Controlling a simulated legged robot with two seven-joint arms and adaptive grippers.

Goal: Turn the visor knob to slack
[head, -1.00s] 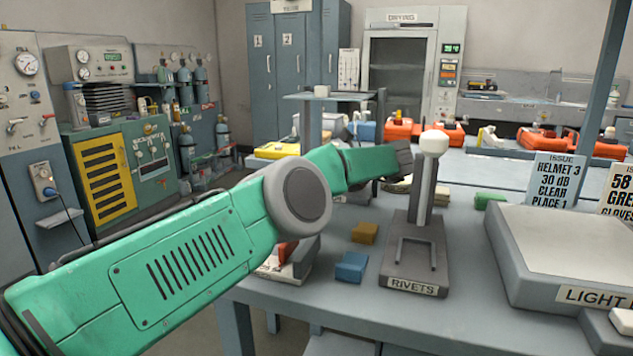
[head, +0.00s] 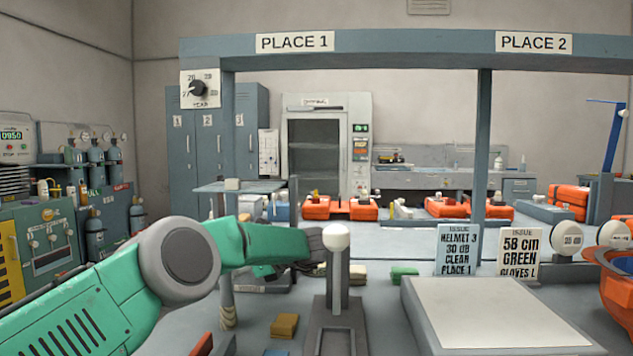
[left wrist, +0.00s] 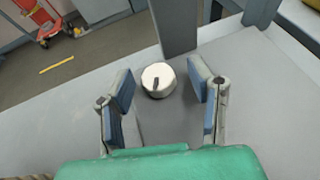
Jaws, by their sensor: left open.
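In the left wrist view a white round knob (left wrist: 158,79) with a short dark mark on top sits between the blue-padded fingers of my left gripper (left wrist: 160,92). Gaps show on both sides, and the fingers are open. A flat grey part lies below the knob. I cannot tell whether it is the visor knob, and no slack marking is readable. My right gripper is not in view.
A light panel (head: 490,310) lies on the table at right, behind it two issue cards (head: 457,250). An orange block (head: 285,326) and a green block (head: 404,275) lie near the post. A grey frame with place signs (head: 295,42) stands across the table. A YEAR dial (head: 198,88) hangs at upper left.

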